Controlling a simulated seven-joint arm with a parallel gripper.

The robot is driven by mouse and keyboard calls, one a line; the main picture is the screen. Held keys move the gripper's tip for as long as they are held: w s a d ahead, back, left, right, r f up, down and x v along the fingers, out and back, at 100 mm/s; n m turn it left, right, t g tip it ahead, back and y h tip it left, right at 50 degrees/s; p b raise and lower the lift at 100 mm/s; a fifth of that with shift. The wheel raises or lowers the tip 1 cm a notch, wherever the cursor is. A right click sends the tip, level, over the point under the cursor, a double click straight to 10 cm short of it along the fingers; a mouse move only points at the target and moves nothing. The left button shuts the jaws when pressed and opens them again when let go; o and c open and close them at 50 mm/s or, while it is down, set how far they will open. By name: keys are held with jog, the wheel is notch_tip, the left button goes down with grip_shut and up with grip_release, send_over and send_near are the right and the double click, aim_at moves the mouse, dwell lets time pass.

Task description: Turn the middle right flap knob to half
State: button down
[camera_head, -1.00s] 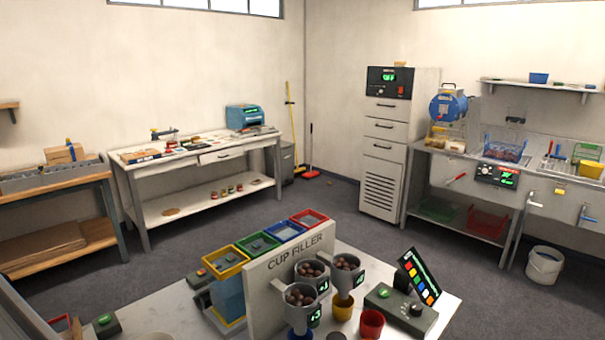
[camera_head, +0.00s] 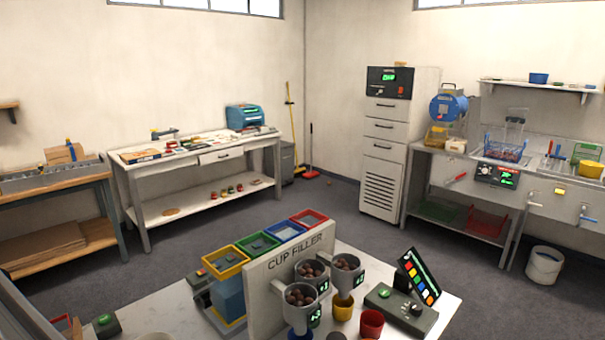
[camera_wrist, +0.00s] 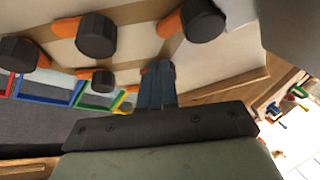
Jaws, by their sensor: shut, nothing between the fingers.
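In the wrist view several black round knobs with orange parts are mounted on pale boards: one at far left (camera_wrist: 18,55), one upper middle (camera_wrist: 96,35), a smaller one below it (camera_wrist: 97,80) and one upper right (camera_wrist: 203,20). I cannot tell for sure which is the middle right flap knob. My gripper (camera_wrist: 158,66) is shut and empty, its dark fingers pointing toward the boards between the upper middle and upper right knobs. It appears apart from both. Neither the gripper nor these knobs can be made out in the head view.
In the wrist view blue (camera_wrist: 48,98) and green (camera_wrist: 98,102) frames lie at left, and a wooden edge (camera_wrist: 215,90) runs at right. The head view shows the cup filler (camera_head: 262,290) in front, a white bench (camera_head: 200,160) behind and open floor between.

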jog(key=r, duration=0.1)
jog(key=w+a+r, duration=0.1)
jog(key=r, duration=0.2)
jog(key=shift+w+a+r, duration=0.25)
jog(key=shift+w+a, duration=0.15)
